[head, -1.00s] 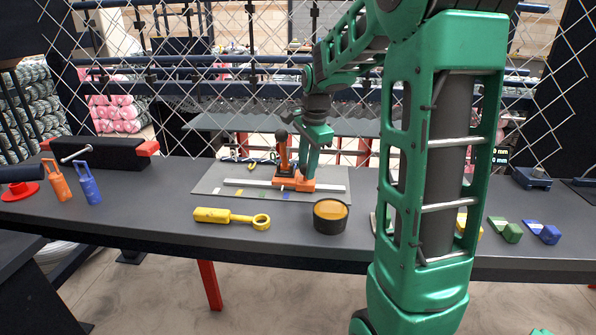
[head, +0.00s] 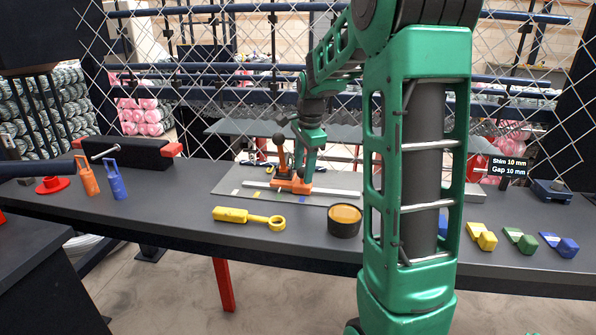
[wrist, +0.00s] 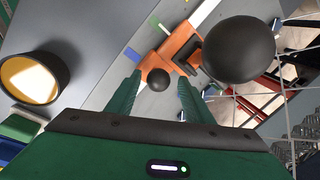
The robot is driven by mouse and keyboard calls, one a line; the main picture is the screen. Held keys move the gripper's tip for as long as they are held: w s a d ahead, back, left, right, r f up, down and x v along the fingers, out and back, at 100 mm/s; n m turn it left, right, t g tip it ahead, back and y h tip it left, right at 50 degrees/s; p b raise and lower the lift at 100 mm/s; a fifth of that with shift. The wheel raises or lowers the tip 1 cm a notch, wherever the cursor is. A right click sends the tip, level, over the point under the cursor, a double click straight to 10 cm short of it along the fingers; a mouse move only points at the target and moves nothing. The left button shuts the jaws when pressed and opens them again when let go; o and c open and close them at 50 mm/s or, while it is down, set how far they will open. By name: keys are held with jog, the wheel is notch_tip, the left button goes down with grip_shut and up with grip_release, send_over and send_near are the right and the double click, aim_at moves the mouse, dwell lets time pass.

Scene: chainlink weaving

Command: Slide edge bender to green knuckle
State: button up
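The orange edge bender (head: 291,185) stands on a pale rail (head: 335,192) on a grey board (head: 225,182). Its orange lever with a black ball knob (head: 279,137) stands upright. The wrist view shows the bender's orange body (wrist: 176,46), the large lever knob (wrist: 238,50) and a smaller dark knob (wrist: 158,80). My gripper (wrist: 160,80) is over the bender, with its green fingers on either side of the small knob and gaps showing. Green (head: 279,197) and blue (head: 303,199) marks lie along the board. A green block (head: 520,240) lies at the right.
A yellow ring-ended tool (head: 248,218) and a black cup (head: 345,221) are in front of the board. Yellow (head: 482,236) and blue (head: 560,244) blocks flank the green one. Orange (head: 88,178) and blue (head: 115,180) tags stand left. Chainlink mesh rises behind.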

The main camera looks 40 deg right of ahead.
notch_tip(320, 180, up, 10)
jog(key=s, duration=0.2)
jog(key=shift+a+r, duration=0.25)
jog(key=shift+a, duration=0.05)
dwell(0.6)
jog(key=s+a+f+n, duration=0.1)
jog(key=s+f+n, duration=0.1)
jog(key=s, duration=0.3)
jog(key=s+a+f+n, duration=0.2)
jog(key=s, duration=0.3)
jog(key=s+a+f+n+g, duration=0.1)
jog(key=s+a+f+n, duration=0.1)
jog(key=s, duration=0.3)
jog(key=shift+s+n, duration=0.25)
jog(key=shift+n, duration=0.35)
jog(key=s+a+f+n, duration=0.2)
jog(key=s+f+n, duration=0.1)
jog(key=s, duration=0.4)
jog(key=s+a+f+n+g, duration=0.1)
jog(key=s+a+f+n, duration=0.1)
jog(key=s+f+n, duration=0.2)
jog(key=s+f, duration=0.1)
jog(key=s, duration=0.2)
jog(key=shift+s+a+y, duration=0.3)
jog(key=shift+a+y, duration=0.05)
jog(key=shift+y, duration=0.05)
